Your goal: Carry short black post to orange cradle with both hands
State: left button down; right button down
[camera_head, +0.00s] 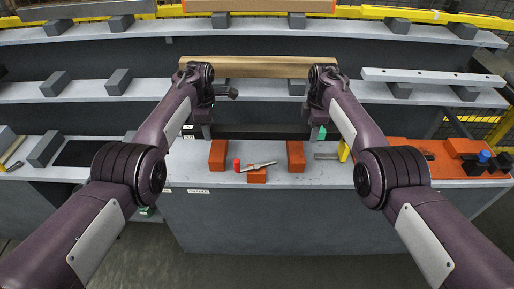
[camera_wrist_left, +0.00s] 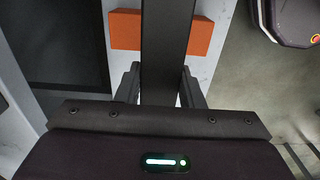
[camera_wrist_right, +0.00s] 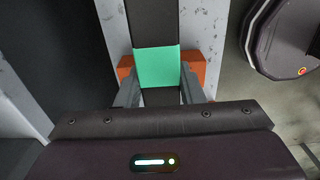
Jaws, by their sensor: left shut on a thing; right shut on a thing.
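The short black post (camera_head: 262,131) is held level between my two grippers, and it shows in the left wrist view (camera_wrist_left: 168,40) and right wrist view (camera_wrist_right: 153,20). My left gripper (camera_head: 207,130) is shut on its left part. My right gripper (camera_head: 318,131) is shut near its right end, by a green band (camera_wrist_right: 157,65). The orange cradle is two upright blocks, left (camera_head: 218,155) and right (camera_head: 295,157), on the lower bench. In both wrist views the post passes over an orange block (camera_wrist_left: 125,30). The height of the gap is unclear.
A red cylinder (camera_head: 237,165), a silver tool (camera_head: 259,166) and a low orange block (camera_head: 257,176) lie between the cradle blocks. A tan beam (camera_head: 262,67) and a pale drilled bar (camera_head: 432,77) rest above. An orange tray (camera_head: 425,165) sits right.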

aim_at(212, 146)
pick_arm(q)
jog(key=shift+f, duration=0.1)
pick_arm(e)
jog(key=shift+f, duration=0.1)
